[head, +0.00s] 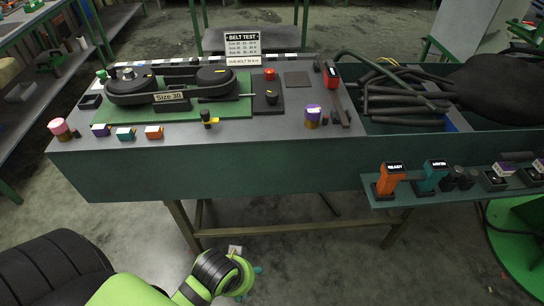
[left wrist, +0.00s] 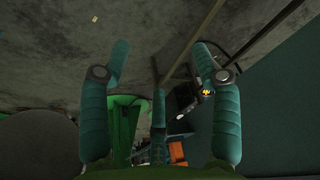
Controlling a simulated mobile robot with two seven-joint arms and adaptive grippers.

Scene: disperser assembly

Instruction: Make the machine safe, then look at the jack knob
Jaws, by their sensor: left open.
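The machine is a belt unit (head: 180,84) with black pulleys, a "Size 30" label and a green base on the grey bench top. A red button (head: 269,73) stands right of it, behind a black block with a dark knob (head: 271,97). A black knob with a yellow part (head: 207,118) stands at the front edge; a pink-red knob (head: 59,127) is at the left corner. I cannot tell which is the jack knob. My left gripper (head: 240,272) is low in front of the bench, away from these controls; its fingers are apart and empty in the left wrist view (left wrist: 160,62).
A "Belt Test" sign (head: 243,48) stands at the back. Purple, teal and orange blocks (head: 126,133) line the front edge. A purple-yellow cylinder (head: 312,117) stands right. Black hoses (head: 400,98) fill the right bin. A shelf (head: 440,190) with orange and teal tools juts from the front.

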